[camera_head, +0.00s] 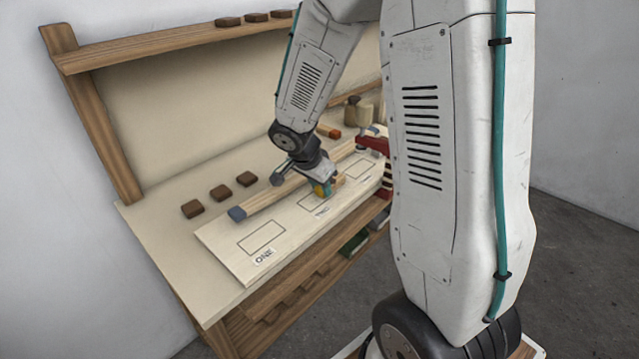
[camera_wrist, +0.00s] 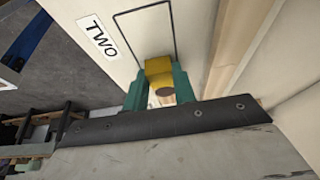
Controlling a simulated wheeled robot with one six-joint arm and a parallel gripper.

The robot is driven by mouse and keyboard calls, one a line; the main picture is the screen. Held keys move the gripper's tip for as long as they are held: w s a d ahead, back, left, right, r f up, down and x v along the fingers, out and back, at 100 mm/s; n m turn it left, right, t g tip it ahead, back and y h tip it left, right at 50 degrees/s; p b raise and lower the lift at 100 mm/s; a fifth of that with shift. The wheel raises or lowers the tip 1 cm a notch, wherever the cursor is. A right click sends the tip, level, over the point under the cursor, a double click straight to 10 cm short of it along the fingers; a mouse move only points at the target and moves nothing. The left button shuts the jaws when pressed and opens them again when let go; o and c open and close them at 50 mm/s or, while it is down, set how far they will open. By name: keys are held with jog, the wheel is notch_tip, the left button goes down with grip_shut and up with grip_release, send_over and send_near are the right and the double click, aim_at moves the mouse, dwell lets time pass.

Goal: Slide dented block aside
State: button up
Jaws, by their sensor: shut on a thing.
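My gripper (camera_head: 323,191) is low over the middle of the pale marked board (camera_head: 222,243), beside the outlined spot labelled TWO. In the wrist view my gripper (camera_wrist: 157,88) has its green fingers shut on a yellow block (camera_wrist: 158,68). The block has a round brown mark on its near face; I cannot tell whether that is the dent. The block lies at the lower edge of the TWO outline (camera_wrist: 146,34). Its underside is hidden, so I cannot tell whether it touches the board.
A long wooden rail (camera_head: 276,193) with a blue end runs behind the outlines. Several dark brown blocks (camera_head: 220,192) sit on the bench behind it. A red fixture (camera_head: 375,146) and a red-ended wooden piece (camera_head: 328,131) stand farther right. The ONE outline (camera_head: 262,237) is empty.

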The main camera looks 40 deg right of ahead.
jog(key=shift+s+a, duration=0.1)
jog(key=shift+a, duration=0.3)
jog(key=o, duration=1.1)
jog(key=shift+c, duration=0.2)
jog(key=v, duration=0.7)
jog(key=shift+r, duration=0.4)
jog(key=shift+a, duration=0.1)
